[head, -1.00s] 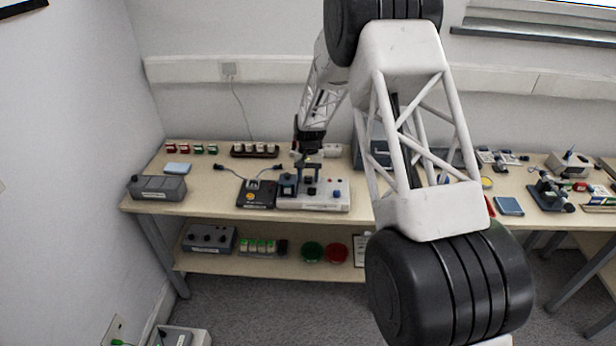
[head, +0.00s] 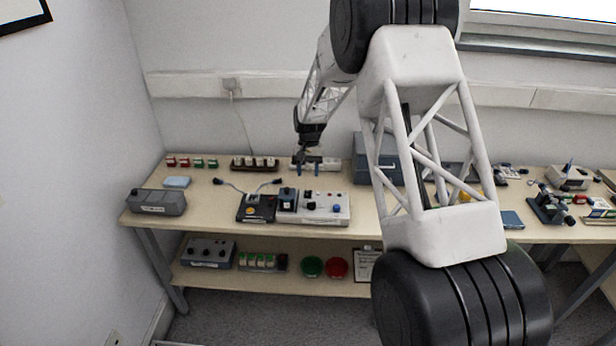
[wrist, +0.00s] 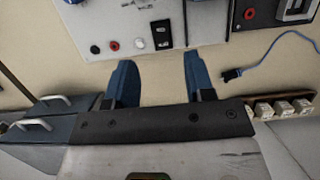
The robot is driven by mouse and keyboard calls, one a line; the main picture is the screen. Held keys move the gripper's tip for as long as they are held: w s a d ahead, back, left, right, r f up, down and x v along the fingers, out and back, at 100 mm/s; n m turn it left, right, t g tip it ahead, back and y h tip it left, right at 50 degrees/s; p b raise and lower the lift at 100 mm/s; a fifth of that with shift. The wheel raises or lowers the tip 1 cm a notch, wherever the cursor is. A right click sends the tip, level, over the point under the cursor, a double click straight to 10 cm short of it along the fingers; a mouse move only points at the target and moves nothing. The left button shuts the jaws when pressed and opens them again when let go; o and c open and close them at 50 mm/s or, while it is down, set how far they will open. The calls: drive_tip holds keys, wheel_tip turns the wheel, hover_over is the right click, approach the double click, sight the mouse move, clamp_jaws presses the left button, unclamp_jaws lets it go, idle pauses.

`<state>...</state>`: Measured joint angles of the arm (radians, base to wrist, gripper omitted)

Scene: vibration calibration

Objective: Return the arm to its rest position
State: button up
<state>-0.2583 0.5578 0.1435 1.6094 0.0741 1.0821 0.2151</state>
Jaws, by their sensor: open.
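My gripper (head: 308,170) hangs above the back part of the bench, behind the white calibration unit (head: 322,207). Its two blue fingers point down, apart and empty. In the wrist view my gripper (wrist: 155,85) is open, with bare bench top between and beyond the fingers. The white unit (wrist: 125,25) with its knobs and black switch lies beyond the fingertips there, apart from them. My arm reaches over the bench from the right in the head view.
A black device (head: 256,208) with a cable sits left of the white unit. A grey box (head: 158,202) stands at the bench's left end. A power strip (wrist: 283,107) and a blue-grey case (head: 372,160) are near my gripper. The lower shelf (head: 290,284) holds bowls and boxes.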

drive_tip(key=shift+r, duration=0.15)
drive_tip(key=s+d+r+t, duration=0.1)
drive_tip(key=s+d+r, duration=0.7)
drive_tip(key=s+r, duration=0.4)
drive_tip(key=s+d+r+t, duration=0.2)
drive_tip(key=s+d+r, duration=0.5)
drive_tip(key=s+r, duration=0.5)
drive_tip(key=s+d+t, duration=0.1)
drive_tip(key=s+d, duration=0.2)
drive_tip(key=s, duration=0.7)
drive_tip(key=s+d+r, duration=0.1)
drive_tip(key=s+d, duration=0.2)
drive_tip(key=s, duration=0.8)
drive_tip(key=s+d+t, duration=0.1)
drive_tip(key=s+d, duration=0.2)
drive_tip(key=s, duration=0.7)
drive_tip(key=shift+s+r+t, duration=0.25)
drive_tip(key=shift+s+t, duration=0.05)
drive_tip(key=shift+s, duration=0.05)
